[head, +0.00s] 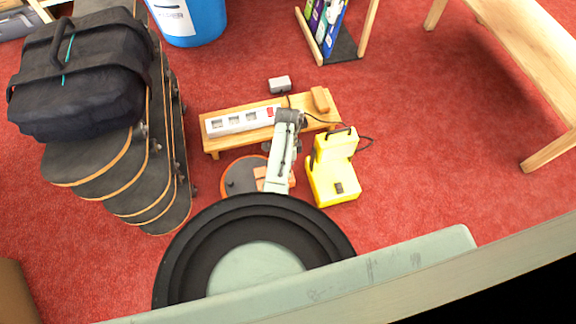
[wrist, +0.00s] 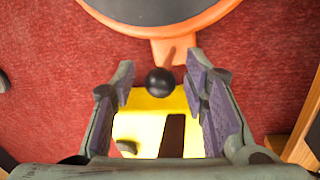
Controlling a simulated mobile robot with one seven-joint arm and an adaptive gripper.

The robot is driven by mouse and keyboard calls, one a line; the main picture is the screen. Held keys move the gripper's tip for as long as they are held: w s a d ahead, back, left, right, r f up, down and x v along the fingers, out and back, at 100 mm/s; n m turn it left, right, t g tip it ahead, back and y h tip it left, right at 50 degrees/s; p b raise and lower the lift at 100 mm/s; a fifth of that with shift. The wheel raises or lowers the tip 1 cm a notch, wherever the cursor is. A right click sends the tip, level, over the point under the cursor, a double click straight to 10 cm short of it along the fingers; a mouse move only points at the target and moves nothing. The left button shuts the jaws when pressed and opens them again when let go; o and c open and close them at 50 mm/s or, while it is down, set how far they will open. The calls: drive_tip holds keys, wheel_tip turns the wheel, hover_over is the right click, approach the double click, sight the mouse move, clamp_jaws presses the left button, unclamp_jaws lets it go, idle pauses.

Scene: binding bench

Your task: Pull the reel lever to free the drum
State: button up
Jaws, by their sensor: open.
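The drum (head: 238,176) is a dark grey disc with an orange rim on the red floor, partly hidden by my arm in the head view. Its orange rim and grey face (wrist: 150,12) fill the top of the wrist view. A short orange lever (wrist: 172,50) sticks out from the rim towards my gripper and ends in a black ball knob (wrist: 160,82). My gripper (wrist: 160,76) is open, with one finger on each side of the knob and gaps showing on both sides. The lever's knob is hidden in the head view.
A yellow box (head: 333,172) with a black handle and cable stands right of my arm. A low wooden bench (head: 214,140) behind carries a white power strip (head: 240,119). Stacked skateboards (head: 150,190) with a black bag (head: 85,80) stand left. Red floor is free at right.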

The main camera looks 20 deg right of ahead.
drive_tip(key=shift+c, duration=0.2)
clamp_jaws()
idle(0.6)
